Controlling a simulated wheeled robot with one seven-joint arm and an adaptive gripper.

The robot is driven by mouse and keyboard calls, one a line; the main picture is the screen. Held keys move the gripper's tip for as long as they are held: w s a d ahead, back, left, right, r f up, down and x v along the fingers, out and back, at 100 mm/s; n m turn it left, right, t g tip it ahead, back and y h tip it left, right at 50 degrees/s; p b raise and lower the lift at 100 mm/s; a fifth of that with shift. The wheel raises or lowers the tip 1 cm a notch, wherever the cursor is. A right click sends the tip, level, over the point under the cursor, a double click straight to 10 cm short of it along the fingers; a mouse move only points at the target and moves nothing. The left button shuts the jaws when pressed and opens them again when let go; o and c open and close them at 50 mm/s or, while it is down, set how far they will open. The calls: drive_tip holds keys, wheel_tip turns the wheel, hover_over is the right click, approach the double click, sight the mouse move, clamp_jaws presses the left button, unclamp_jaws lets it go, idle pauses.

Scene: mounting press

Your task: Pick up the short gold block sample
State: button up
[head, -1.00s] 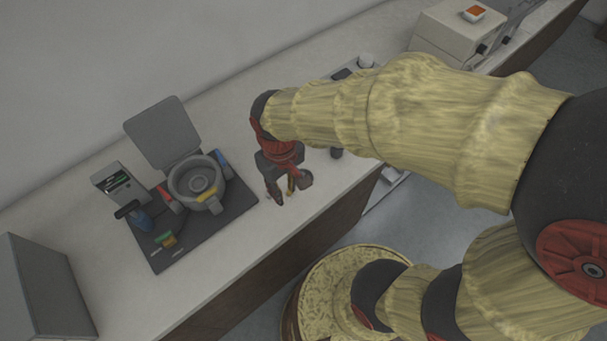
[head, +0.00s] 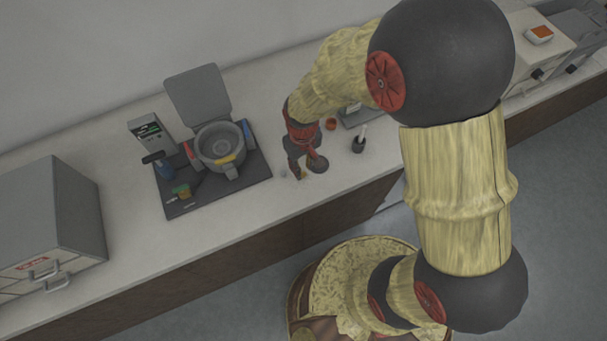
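My gripper (head: 304,170) points down low over the counter, right of the mounting press. Its dark fingers look apart. A small gold spot (head: 304,176), probably the short gold block sample, shows between and just below the fingertips. It is too small and too covered to tell its shape or whether a finger touches it. The grey mounting press (head: 218,146), with its lid raised, stands on a dark mat (head: 240,185) to the left.
A dark cup (head: 358,146) and an orange round item (head: 331,124) are right of my gripper. A grey cabinet (head: 75,215) stands far left. The counter (head: 235,215) front is clear.

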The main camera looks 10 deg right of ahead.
sight(303, 174)
wheel_tip(303, 174, down, 4)
drive_tip(key=shift+w+r+b, duration=0.1)
drive_tip(key=shift+r+b, duration=0.15)
drive_tip(key=shift+b, duration=0.1)
drive_tip(key=c, duration=0.3)
clamp_jaws()
